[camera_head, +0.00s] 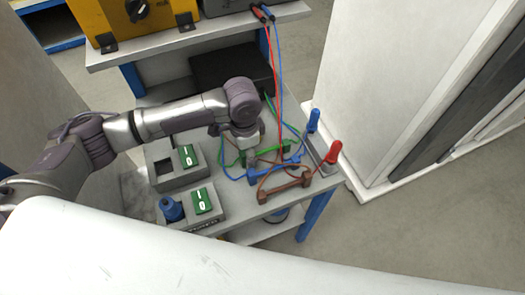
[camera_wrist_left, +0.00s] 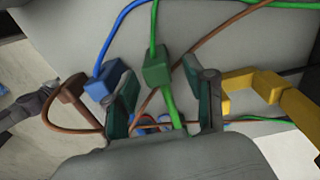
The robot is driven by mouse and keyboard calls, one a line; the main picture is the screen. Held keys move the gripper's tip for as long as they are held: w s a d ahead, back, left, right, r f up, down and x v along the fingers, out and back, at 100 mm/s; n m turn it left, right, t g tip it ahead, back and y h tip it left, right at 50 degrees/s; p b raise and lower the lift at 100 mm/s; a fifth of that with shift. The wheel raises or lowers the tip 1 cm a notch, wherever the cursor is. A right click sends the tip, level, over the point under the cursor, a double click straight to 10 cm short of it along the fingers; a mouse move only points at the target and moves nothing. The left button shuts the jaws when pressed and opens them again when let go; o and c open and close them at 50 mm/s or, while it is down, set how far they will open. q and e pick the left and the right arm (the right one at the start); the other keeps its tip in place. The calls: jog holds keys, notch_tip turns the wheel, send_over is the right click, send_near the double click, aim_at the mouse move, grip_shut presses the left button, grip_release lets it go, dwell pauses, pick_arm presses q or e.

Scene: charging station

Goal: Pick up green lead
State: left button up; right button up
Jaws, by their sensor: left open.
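The green lead's bar-like handle (camera_head: 267,153) lies on the grey table in the head view, with green cable around it. In the left wrist view, a green connector block (camera_wrist_left: 157,70) with its cable shows between my open fingers. My left gripper (camera_head: 243,150) comes down over the left end of the green handle. In the left wrist view, my left gripper (camera_wrist_left: 162,84) has a finger on either side of the green lead, with gaps visible. I cannot tell how far above it the fingertips are. My right gripper is not in view.
A blue lead (camera_head: 276,170) and a brown lead (camera_head: 284,187) lie close by; their cables cross. Blue (camera_head: 314,121) and red (camera_head: 333,153) handles stand at right. Boxes with green switches (camera_head: 203,200) stand at left. A yellow part (camera_wrist_left: 258,84) is right of my fingers.

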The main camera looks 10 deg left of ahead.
pick_arm(q)
jog(key=shift+f, duration=0.6)
grip_shut()
